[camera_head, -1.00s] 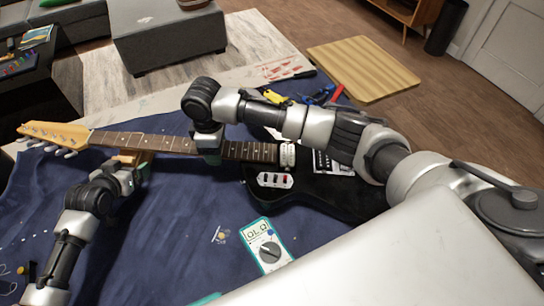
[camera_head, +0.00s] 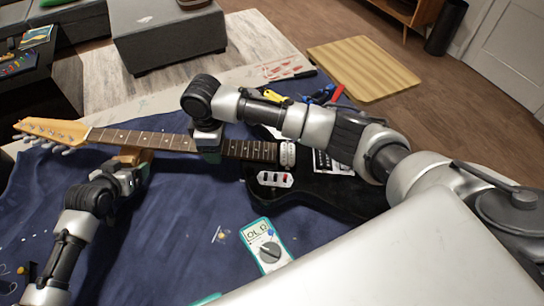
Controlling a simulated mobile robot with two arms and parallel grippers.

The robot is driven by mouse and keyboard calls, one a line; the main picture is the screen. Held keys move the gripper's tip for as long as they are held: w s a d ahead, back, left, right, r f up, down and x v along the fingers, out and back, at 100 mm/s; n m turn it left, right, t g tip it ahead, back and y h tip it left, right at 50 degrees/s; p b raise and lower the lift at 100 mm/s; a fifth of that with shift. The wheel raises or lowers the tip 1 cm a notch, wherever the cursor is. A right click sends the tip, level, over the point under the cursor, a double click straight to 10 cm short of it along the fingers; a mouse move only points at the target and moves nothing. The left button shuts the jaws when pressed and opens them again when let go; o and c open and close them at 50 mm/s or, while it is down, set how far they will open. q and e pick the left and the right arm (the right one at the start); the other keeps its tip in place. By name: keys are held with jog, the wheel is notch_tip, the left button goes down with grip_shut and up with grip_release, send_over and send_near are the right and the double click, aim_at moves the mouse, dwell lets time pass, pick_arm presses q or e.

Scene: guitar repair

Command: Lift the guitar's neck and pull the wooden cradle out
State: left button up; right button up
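The guitar lies on the blue cloth with its wooden neck (camera_head: 165,141) pointing left to the headstock (camera_head: 55,131) and its black body (camera_head: 330,185) at right, partly hidden by my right arm. The wooden cradle (camera_head: 131,153) shows as a small brown block under the neck near the headstock. My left gripper (camera_head: 143,165) is at the cradle, just in front of the neck; its fingers are partly hidden, and it seems to be around the cradle's near end. My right gripper (camera_head: 208,147) is over the neck near the body, pointing down; its fingertips are hidden.
Pliers and other tools (camera_head: 320,95) lie behind the guitar body. Small loose parts (camera_head: 220,235) lie near the multimeter. The cloth between my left arm and the multimeter is mostly clear.

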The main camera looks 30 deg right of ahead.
pick_arm(q)
jog(key=c, duration=0.7)
jog(key=shift+r, duration=0.1)
jog(key=shift+c, duration=0.3)
jog(key=shift+r, duration=0.1)
jog(key=shift+s+a+r, duration=0.1)
jog(key=shift+s+a, duration=0.75)
jog(key=shift+s, duration=0.7)
jog(key=shift+s+a+f, duration=0.1)
jog(key=shift+s+a, duration=0.7)
jog(key=shift+s, duration=0.7)
jog(key=shift+s+a+r, duration=0.1)
jog(key=shift+s+a, duration=0.75)
jog(key=shift+s, duration=0.7)
